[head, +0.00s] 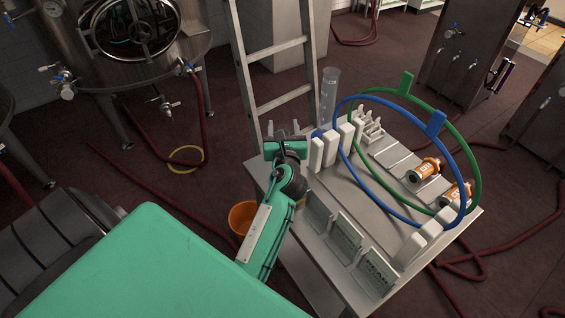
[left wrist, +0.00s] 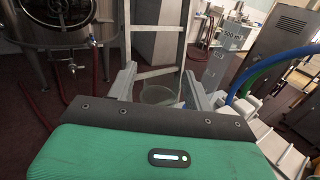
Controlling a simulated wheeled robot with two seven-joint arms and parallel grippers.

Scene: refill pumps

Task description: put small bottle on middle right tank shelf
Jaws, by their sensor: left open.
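My left gripper (head: 284,131) is open above the left back corner of the grey cart; in the left wrist view its two fingers (left wrist: 160,92) stand apart. A clear round vessel (left wrist: 158,95) shows between and beyond the fingers; I cannot tell whether it is the small bottle or whether it is within the jaws. Two small orange cylinders with white labels, one (head: 423,170) and another (head: 456,192), lie at the cart's right side. No tank shelf can be made out for certain. My right gripper is out of view.
The cart (head: 322,272) carries white blocks, blue (head: 436,123) and green (head: 406,82) hoops, and a tall clear cylinder (head: 329,95). A ladder (head: 276,55) stands behind. An orange bucket (head: 241,218) and red hoses (head: 150,188) are on the floor. Steel tanks (head: 135,45) stand back left.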

